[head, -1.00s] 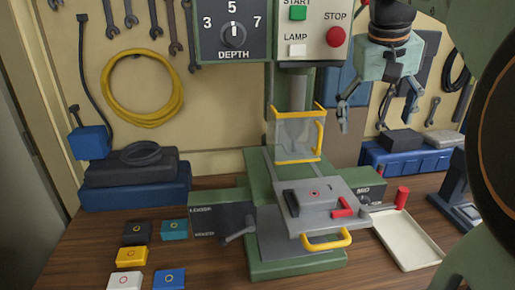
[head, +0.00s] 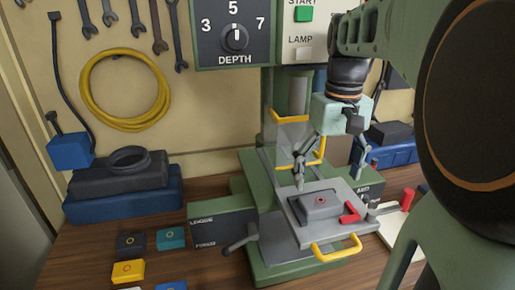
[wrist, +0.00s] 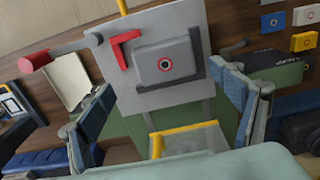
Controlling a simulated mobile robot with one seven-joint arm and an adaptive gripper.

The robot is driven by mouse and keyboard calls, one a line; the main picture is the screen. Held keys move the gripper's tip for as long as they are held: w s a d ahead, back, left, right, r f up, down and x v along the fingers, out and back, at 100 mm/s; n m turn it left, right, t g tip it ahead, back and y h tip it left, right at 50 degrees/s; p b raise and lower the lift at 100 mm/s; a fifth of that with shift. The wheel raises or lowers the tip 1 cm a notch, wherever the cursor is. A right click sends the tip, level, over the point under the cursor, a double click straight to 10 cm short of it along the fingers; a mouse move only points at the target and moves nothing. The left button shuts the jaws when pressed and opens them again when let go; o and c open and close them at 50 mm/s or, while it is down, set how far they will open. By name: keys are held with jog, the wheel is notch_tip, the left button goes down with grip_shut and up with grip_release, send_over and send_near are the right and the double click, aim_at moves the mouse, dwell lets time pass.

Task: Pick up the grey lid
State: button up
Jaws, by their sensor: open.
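The grey lid (head: 322,201) is a small flat block with a red ring on top. It lies on the grey sliding plate (head: 302,236) of the green press, against a dark corner stop. A red L-shaped piece (head: 349,214) is on its other side. My gripper (head: 329,182) is open and empty, above and just behind the lid in the head view. In the wrist view the lid (wrist: 158,66) shows ahead, between and beyond the open fingers (wrist: 168,88). I cannot judge the exact height between fingertips and lid.
A clear guard with a yellow frame (head: 324,150) stands close behind my gripper. A yellow handle (head: 337,249) is on the plate's front. A red-knobbed lever (head: 407,199) is at the right. Black (head: 130,245), teal (head: 171,238) and yellow (head: 127,271) lids lie left on the table.

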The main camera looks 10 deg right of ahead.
aim_at(321, 200)
jog(key=f, duration=0.4)
jog(key=shift+a+f, duration=0.1)
jog(key=shift+a, duration=0.3)
jog(key=shift+f, duration=0.5)
jog(key=c, duration=1.3)
